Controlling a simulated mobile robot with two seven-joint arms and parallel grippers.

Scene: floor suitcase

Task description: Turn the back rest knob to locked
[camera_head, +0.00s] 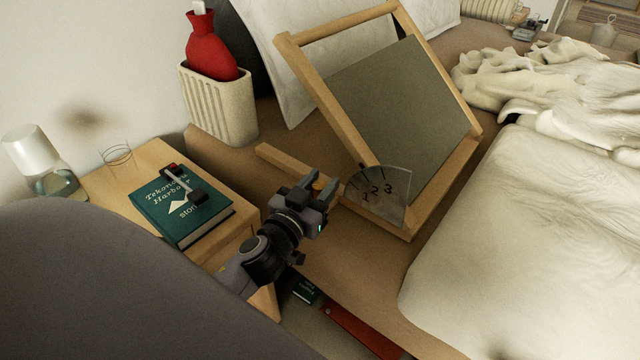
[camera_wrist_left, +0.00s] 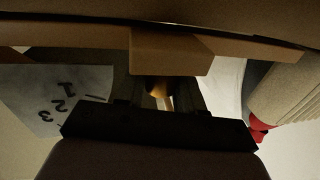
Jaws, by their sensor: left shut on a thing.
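The wooden back rest (camera_head: 300,80) with a grey-green panel stands tilted up on the bed. A clear plate marked 1, 2, 3 (camera_head: 385,190) sits at its lower left corner; it also shows upside down in the left wrist view (camera_wrist_left: 40,95). My left gripper (camera_head: 316,186) is at the wooden side rail, just left of the plate. Its fingers are shut on a small wood-coloured knob (camera_wrist_left: 158,90), seen between them in the left wrist view. The fingers mostly hide the knob, so I cannot tell its setting. My right gripper is not in view.
A bedside table on the left holds a teal book (camera_head: 170,225), a glass and a lamp (camera_head: 35,155). A ribbed bin (camera_head: 220,110) with a red hot-water bottle (camera_head: 208,50) stands behind. White bedding (camera_head: 530,240) lies on the right. A pillow (camera_head: 270,50) is behind the back rest.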

